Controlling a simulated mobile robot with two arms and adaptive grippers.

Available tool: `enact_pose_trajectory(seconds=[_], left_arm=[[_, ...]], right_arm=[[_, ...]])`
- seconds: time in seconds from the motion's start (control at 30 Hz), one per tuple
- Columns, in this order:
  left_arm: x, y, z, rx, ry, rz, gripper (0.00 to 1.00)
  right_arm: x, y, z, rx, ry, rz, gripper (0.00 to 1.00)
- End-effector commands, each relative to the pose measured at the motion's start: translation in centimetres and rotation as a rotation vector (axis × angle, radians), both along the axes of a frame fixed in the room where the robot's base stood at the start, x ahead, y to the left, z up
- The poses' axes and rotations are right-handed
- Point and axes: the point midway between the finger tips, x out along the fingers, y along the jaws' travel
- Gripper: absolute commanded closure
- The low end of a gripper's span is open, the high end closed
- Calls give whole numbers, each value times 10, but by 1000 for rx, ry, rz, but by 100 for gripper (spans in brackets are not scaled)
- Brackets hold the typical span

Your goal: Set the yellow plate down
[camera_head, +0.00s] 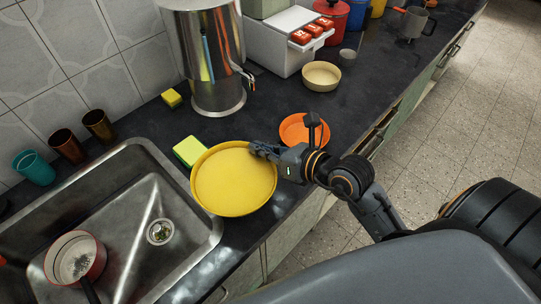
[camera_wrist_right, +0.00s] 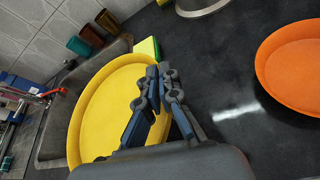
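The yellow plate (camera_head: 232,183) is at the right rim of the sink, over the dark counter, with its open face up. It also shows in the wrist view (camera_wrist_right: 97,117). My right gripper (camera_head: 259,149) is at the plate's upper right edge. In the right wrist view its fingers (camera_wrist_right: 162,76) straddle the plate's rim, one over the inside and one outside, and look closed on it. I cannot tell whether the plate's underside touches the counter. My left gripper is in neither view.
A green-and-yellow sponge (camera_head: 189,151) lies just behind the plate. An orange plate (camera_head: 296,134) lies to the right, near the counter's front edge. The steel sink (camera_head: 135,240), holding a red pan (camera_head: 75,258), is left. A steel urn (camera_head: 207,60) stands behind.

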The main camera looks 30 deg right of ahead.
Motion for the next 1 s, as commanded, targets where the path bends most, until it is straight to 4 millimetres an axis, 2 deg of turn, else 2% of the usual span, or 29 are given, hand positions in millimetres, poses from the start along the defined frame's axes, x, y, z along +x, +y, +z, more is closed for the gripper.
enact_pose_trajectory(seconds=[0.03,0.1,0.27,0.47,0.7,1.0], left_arm=[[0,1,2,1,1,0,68],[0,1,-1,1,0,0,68],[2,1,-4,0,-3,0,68],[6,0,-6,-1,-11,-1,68],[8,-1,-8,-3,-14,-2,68],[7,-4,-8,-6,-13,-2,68]], right_arm=[[10,-10,-4,-6,0,0,100],[17,-18,-21,-4,5,1,100],[33,-34,-46,-2,2,-1,100],[41,-41,-60,0,0,1,100],[43,-45,-90,-1,2,1,100],[43,-44,-94,1,-2,-1,100]])
